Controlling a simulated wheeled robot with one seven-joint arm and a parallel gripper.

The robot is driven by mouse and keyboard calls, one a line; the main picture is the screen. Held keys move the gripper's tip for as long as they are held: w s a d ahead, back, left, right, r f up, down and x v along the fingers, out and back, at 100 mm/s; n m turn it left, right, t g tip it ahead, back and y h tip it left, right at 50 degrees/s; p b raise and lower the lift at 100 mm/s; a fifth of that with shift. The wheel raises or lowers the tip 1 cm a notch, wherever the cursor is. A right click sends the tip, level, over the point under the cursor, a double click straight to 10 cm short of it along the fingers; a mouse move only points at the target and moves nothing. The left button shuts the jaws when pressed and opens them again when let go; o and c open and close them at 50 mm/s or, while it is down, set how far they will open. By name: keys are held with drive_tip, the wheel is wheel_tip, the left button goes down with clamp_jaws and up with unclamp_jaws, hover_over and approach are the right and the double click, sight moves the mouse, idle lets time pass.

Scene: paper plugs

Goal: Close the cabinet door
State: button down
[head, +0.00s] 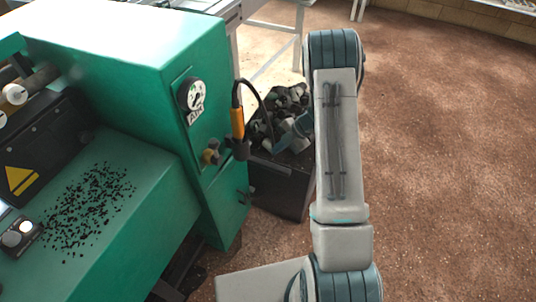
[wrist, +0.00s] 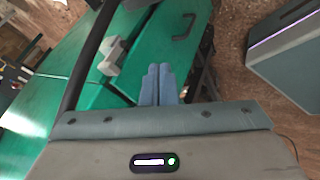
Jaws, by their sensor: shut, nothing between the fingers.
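The green cabinet door (head: 225,200) is the lower panel on the end of the green machine in the head view, with a small dark handle (head: 245,196) at its right. In the wrist view the green door panel (wrist: 160,45) carries a dark curved handle (wrist: 184,27). I cannot tell exactly how far the door stands from its frame. Whether the fingertips touch the panel is unclear. My arm hides part of the head view.
A dark bin (head: 283,186) of paper plugs stands beside the machine. An orange-handled tool with a black hose (head: 237,122) hangs on the machine's end, above the door, near a gauge (head: 192,94). The brown floor (head: 450,170) at right is clear.

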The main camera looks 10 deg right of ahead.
drive_tip(key=s+f+m+t+y+b, duration=0.1)
drive_tip(key=s+f+m+y+b, duration=0.25)
drive_tip(key=f+b, duration=0.3)
drive_tip(key=m+t+y+b, duration=0.2)
drive_tip(key=m+t+b, duration=0.9)
drive_tip(key=b, duration=0.4)
approach(245, 161)
drive_tip(key=shift+m+g, duration=0.25)
drive_tip(key=shift+g, duration=0.45)
drive_tip(key=x, duration=0.6)
drive_tip(key=shift+w+r, duration=0.35)
drive_tip(key=shift+w, duration=0.15)
drive_tip(key=shift+a, duration=0.1)
